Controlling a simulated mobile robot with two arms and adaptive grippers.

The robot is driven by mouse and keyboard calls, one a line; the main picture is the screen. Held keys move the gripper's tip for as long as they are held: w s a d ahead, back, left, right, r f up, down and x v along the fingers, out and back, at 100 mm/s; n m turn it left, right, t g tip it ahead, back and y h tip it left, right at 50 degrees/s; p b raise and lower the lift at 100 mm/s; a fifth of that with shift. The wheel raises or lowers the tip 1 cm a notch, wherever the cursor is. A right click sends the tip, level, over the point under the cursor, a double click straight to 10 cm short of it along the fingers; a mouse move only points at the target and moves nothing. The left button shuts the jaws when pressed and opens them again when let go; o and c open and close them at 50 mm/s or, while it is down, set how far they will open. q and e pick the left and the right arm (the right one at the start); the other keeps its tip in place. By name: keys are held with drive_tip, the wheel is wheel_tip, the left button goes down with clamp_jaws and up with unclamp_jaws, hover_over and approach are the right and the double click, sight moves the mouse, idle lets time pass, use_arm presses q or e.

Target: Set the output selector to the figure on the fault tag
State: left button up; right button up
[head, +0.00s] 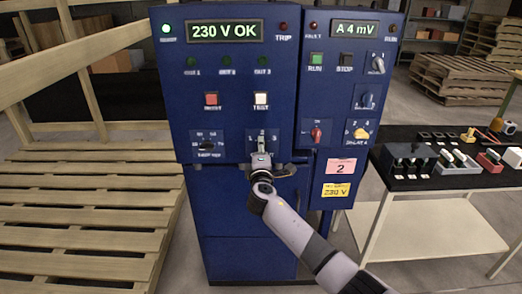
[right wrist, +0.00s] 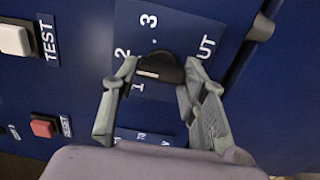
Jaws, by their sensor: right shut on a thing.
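The pink fault tag (head: 341,167) on the right cabinet reads 2. The output selector (head: 262,144) is a dark knob low on the left blue cabinet, partly hidden by my gripper. In the right wrist view the selector knob (right wrist: 160,67) shows a white mark pointing left, among the figures 1, 2 and 3; it looks between 1 and 2, but I cannot tell exactly. My right gripper (head: 262,158) is at the knob. In the right wrist view its fingers (right wrist: 159,80) stand one on each side of the knob, shut on it. My left gripper is not seen.
Another selector (head: 207,145) sits left of the output selector. A red button (head: 211,99) and a white TEST button (head: 261,98) are above. A yellow 230 V label (head: 336,190) is below the tag. A bench (head: 430,187) with parts stands right; wooden slats (head: 80,220) lie left.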

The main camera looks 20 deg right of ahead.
drive_tip(key=shift+f, duration=0.1)
drive_tip(key=o, duration=1.2)
drive_tip(key=shift+c, duration=0.2)
drive_tip(key=v, duration=1.2)
